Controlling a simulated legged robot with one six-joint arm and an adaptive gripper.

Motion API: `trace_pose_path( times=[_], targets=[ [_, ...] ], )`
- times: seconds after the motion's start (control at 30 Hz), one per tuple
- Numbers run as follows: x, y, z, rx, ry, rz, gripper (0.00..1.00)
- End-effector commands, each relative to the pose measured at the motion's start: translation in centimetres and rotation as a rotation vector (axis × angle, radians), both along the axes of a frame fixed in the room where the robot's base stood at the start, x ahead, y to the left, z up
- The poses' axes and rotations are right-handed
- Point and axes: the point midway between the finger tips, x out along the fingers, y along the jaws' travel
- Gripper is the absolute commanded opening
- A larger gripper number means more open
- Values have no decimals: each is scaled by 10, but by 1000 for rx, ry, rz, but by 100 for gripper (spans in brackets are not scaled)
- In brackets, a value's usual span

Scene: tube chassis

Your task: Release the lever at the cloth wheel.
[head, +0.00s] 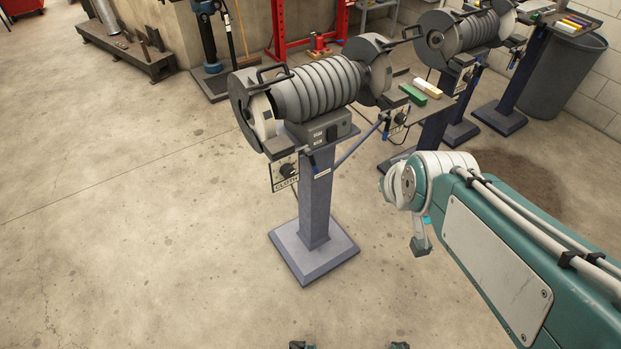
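A double-ended grinder-like machine (322,88) stands on a blue-grey pedestal (316,200) in the middle of the head view. A sign reading CLOTH (286,184) hangs below its left end, with a round black knob (287,170) above it. The pale cloth wheel (263,117) sits inside the dark left guard (241,98). A thin lever-like rod (312,160) shows beside the sign; its exact setting is too small to tell. My gripper (420,243) hangs below my wrist, right of the pedestal and apart from the machine. Its fingers are mostly hidden or too small to read.
A second similar machine (462,32) stands behind at right, near a grey bin (560,75). Green and white bars (424,88) lie on a shelf by the right wheel. A red frame (310,25) stands at the back. Floor left and in front is clear.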

Motion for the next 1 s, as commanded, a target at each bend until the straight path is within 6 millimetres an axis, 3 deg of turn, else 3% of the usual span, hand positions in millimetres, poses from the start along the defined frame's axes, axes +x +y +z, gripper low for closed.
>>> trace_pose_path(
  times=[0.2, 0.5, 0.77, 1.0],
  targets=[
    [70, 30, -37, -124, -162, 198, 0],
    [135, 70, -97, -361, -404, 409, 0],
    [157, 99, -155, -629, -603, 545, 0],
    [148, 119, -208, -926, -776, 642, 0]
  ],
)
